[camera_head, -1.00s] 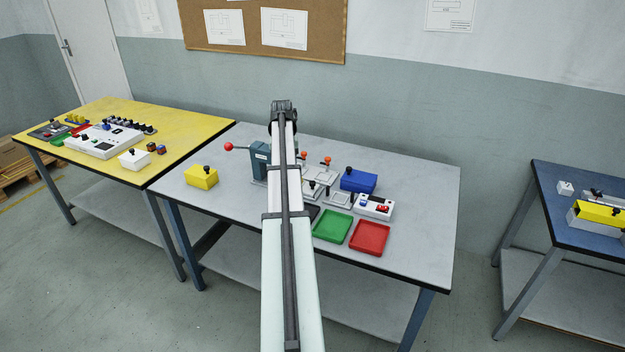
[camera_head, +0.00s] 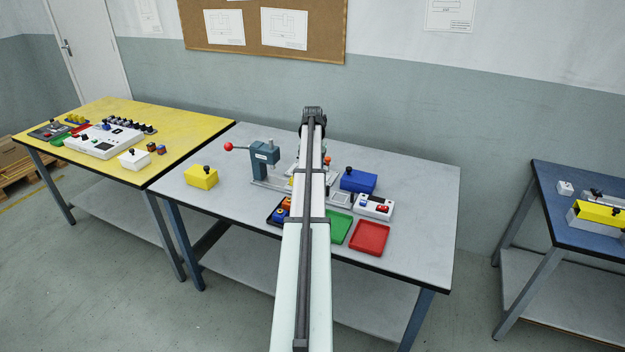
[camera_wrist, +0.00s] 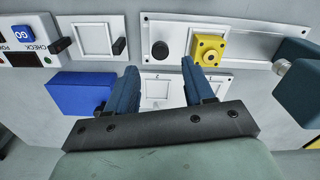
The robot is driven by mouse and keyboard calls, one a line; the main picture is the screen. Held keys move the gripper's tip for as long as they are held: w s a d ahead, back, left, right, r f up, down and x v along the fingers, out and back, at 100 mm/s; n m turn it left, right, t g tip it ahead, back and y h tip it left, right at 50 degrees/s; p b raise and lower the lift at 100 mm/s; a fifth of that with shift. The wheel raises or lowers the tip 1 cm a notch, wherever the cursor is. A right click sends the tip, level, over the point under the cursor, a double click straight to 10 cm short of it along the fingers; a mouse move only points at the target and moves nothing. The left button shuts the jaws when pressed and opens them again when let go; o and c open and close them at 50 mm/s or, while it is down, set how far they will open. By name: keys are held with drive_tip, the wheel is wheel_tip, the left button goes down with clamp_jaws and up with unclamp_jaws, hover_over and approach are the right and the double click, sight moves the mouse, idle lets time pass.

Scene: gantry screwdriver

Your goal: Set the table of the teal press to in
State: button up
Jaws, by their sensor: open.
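The teal press (camera_head: 262,160) stands on the grey table with a red-balled lever on its left. Its body shows at the right edge of the wrist view (camera_wrist: 302,92), with a silver ram at its left. A light metal plate (camera_wrist: 178,26), seemingly the press table, lies left of the ram there. It carries a yellow block (camera_wrist: 208,49) and a dark round knob (camera_wrist: 160,50). The block is to the side of the ram. My gripper (camera_wrist: 159,68) is open and empty, its fingertips near the plate's edge by the knob; contact cannot be told. My arm hides it in the head view.
A blue box (camera_head: 358,180) with a black knob and a white switch box (camera_head: 375,205) stand right of my arm. Green (camera_head: 341,228) and red (camera_head: 369,238) trays lie in front. A yellow box (camera_head: 201,177) is at left. The table's right side is clear.

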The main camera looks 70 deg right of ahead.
drive_tip(key=shift+f, duration=2.75)
drive_tip(key=shift+c, duration=0.3)
clamp_jaws()
